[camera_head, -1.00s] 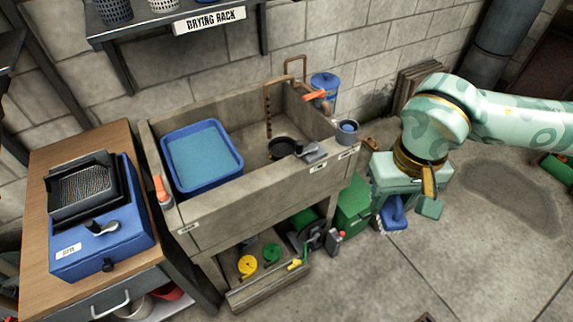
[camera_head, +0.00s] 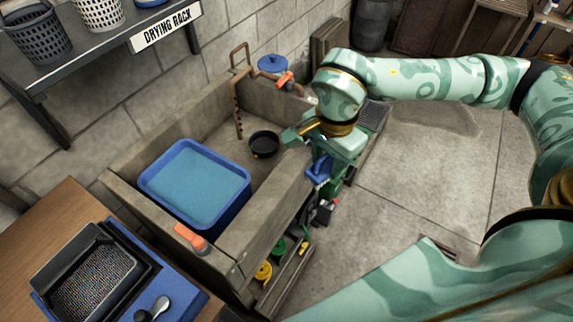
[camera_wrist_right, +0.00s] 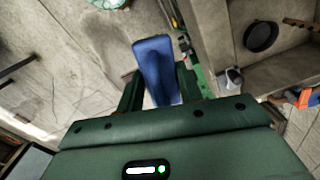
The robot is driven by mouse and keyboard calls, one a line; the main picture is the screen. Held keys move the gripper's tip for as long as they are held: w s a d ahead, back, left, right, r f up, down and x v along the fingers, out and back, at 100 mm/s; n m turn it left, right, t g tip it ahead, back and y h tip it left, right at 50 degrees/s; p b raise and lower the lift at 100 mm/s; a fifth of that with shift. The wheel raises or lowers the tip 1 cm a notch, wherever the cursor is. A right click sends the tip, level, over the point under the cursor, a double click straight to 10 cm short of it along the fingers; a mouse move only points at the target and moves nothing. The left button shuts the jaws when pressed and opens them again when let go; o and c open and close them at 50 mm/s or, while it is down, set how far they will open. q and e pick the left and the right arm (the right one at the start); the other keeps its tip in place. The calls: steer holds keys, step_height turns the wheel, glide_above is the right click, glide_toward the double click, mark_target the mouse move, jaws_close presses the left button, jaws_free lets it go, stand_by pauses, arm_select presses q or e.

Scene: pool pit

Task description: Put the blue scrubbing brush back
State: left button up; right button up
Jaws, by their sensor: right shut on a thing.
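The blue scrubbing brush (camera_head: 318,169) is held in my right gripper (camera_head: 324,160), beside the outer right end of the stone sink (camera_head: 262,205). In the right wrist view the brush (camera_wrist_right: 155,62) is a blue block reaching out between the two dark green fingers (camera_wrist_right: 157,92), which are shut on it. Its bristles cannot be made out in that view. My right wrist and gripper cover part of the sink's far right corner in the head view. My left gripper is not in view.
A blue basin of water (camera_head: 196,182) and a black pan (camera_head: 264,144) are in the sink. An orange-handled tool (camera_head: 188,237) lies on its near rim. The drying rack (camera_head: 75,50) is at upper left. Open floor (camera_head: 420,180) lies to the right.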

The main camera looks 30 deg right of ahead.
steer(key=shift+d+f+m, duration=0.25)
steer(key=shift+d+m, duration=0.1)
steer(key=shift+m, duration=0.25)
steer(key=w+f+b, duration=0.1)
steer(key=w+f, duration=0.2)
steer(key=w, duration=0.1)
steer(key=w+a+f+b, duration=0.1)
steer(key=w+f+b, duration=0.1)
steer(key=w+f, duration=0.1)
steer(key=w+f+b, duration=0.1)
steer(key=w+f, duration=0.1)
steer(key=w, duration=0.3)
steer(key=shift+w+a+f, duration=0.15)
steer(key=shift+w+f, duration=0.1)
steer(key=shift+f, duration=0.15)
steer(key=shift+w+f+b, duration=0.35)
steer(key=shift+w+b, duration=0.05)
steer(key=shift+w, duration=0.05)
steer(key=shift+w+f, duration=0.2)
steer(key=shift+f, duration=0.15)
step_height(320, 180, down, 3)
steer(key=shift+f+b, duration=0.1)
steer(key=shift+b, duration=0.7)
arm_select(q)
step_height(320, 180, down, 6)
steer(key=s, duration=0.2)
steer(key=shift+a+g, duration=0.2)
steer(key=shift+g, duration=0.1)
arm_select(e)
steer(key=shift+r, duration=0.25)
